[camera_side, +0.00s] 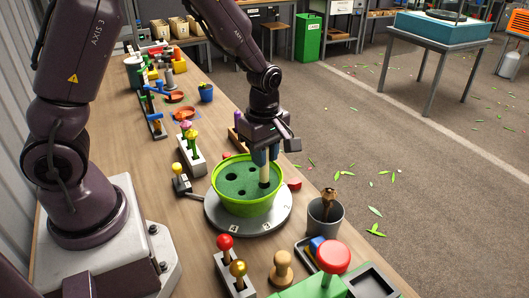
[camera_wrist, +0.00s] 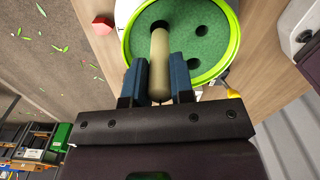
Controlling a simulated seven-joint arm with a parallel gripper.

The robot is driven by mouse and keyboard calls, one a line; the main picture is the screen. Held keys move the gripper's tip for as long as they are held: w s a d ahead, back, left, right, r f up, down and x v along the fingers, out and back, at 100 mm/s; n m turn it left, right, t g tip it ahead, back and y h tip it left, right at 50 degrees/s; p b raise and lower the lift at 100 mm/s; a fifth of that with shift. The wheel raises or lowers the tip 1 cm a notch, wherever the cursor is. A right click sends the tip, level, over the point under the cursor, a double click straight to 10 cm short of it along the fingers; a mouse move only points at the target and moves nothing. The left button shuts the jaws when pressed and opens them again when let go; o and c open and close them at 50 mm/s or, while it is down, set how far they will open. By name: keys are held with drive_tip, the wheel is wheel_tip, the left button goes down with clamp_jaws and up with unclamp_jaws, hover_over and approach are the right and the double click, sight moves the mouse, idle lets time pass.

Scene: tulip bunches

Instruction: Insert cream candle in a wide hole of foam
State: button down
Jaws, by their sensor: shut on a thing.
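The cream candle (camera_side: 265,174) is upright between the blue fingers of my gripper (camera_side: 265,154), which is shut on it. In the wrist view the candle (camera_wrist: 159,50) runs out from between the fingers (camera_wrist: 158,80) toward the green foam (camera_wrist: 214,48). The foam (camera_side: 245,177) fills a lime-green bowl and has several dark holes of differing size. The candle's lower end meets the foam at a dark hole on the right side in the side view; how deep it sits, I cannot tell.
The bowl (camera_side: 222,199) stands on a grey round turntable (camera_side: 281,218). A grey cup (camera_side: 324,222) stands to the right, with a red-topped knob (camera_side: 333,257) nearer. Several small fixtures crowd the bench.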

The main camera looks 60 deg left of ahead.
sight(264, 180)
drive_tip(key=shift+f, duration=2.3)
drive_tip(key=c, duration=0.9)
unclamp_jaws()
wheel_tip(264, 180, up, 13)
